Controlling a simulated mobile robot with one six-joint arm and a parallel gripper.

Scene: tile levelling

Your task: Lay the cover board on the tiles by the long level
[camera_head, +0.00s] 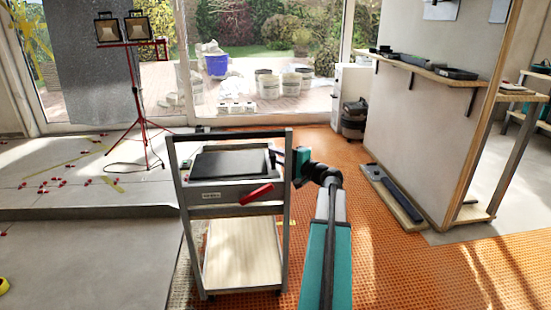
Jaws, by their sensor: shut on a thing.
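My gripper (279,156) is at the right side of the trolley's top and points left. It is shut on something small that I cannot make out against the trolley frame. A dark flat board (230,164) lies on the trolley top; I cannot tell whether it is the cover board. Grey tiles (60,190) with several red clips cover the raised floor at the left. I cannot tell which is the long level.
The grey trolley (187,240) with a red handle (257,194) stands close in front. A step edge (90,213) crosses the left floor. A red lamp stand (143,110) rises behind. A plank with a dark bar (395,195) lies by the right partition. Orange matting (400,250) is clear.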

